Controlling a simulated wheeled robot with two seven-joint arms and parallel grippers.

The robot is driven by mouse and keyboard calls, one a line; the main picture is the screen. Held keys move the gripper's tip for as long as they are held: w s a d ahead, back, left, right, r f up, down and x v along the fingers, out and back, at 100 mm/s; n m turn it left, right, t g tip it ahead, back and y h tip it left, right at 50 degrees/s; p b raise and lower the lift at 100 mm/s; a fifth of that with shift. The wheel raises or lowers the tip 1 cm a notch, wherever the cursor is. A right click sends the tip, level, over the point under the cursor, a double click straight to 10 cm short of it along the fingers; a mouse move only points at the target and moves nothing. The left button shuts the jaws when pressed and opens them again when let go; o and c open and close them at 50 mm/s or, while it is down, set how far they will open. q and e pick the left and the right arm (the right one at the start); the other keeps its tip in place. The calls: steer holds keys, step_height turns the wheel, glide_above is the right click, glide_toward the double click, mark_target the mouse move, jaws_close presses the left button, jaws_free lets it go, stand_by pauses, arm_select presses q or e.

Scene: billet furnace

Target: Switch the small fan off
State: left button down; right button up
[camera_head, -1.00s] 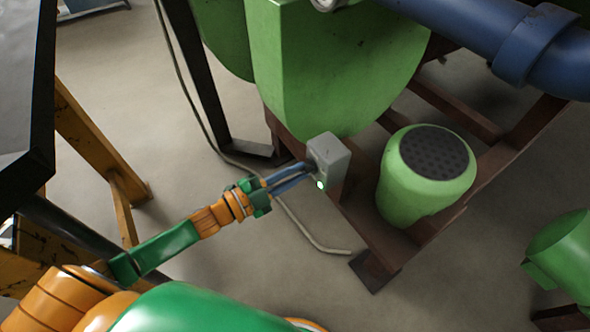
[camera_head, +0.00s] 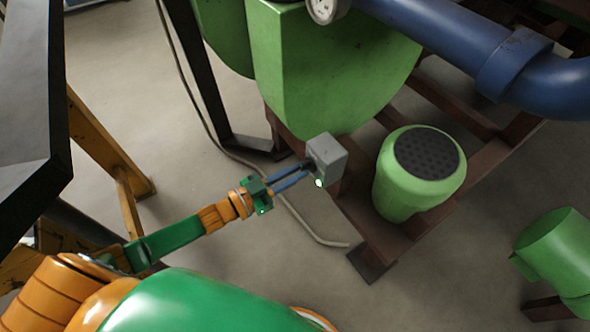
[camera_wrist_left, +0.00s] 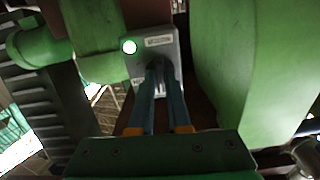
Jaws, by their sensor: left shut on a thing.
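A grey switch box (camera_head: 327,157) is mounted on the brown frame beside the large green housing. In the left wrist view the box (camera_wrist_left: 134,67) shows a label and a lit green lamp (camera_wrist_left: 129,46). The lamp also glows in the head view (camera_head: 319,183). My left gripper (camera_head: 306,168) reaches the box's front face, and its blue fingers are shut on a small switch part there. The fingers (camera_wrist_left: 159,66) mostly hide that part in the left wrist view. Which green machine is the small fan cannot be told. My right gripper is not in view.
A green motor (camera_head: 400,190) with a black perforated top stands right of the box on the brown frame (camera_head: 372,262). The large green housing (camera_head: 310,70) and a blue pipe (camera_head: 440,35) are behind. A grey cable (camera_head: 305,228) lies on the floor.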

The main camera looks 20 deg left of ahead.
arm_select(q)
steer(key=shift+n, duration=0.5)
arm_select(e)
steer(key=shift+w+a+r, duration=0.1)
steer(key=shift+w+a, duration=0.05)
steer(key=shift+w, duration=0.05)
arm_select(q)
steer(key=c, duration=0.9)
jaws_free()
steer(key=p+v, duration=0.1)
steer(key=v, duration=0.6)
steer(key=shift+s, duration=0.1)
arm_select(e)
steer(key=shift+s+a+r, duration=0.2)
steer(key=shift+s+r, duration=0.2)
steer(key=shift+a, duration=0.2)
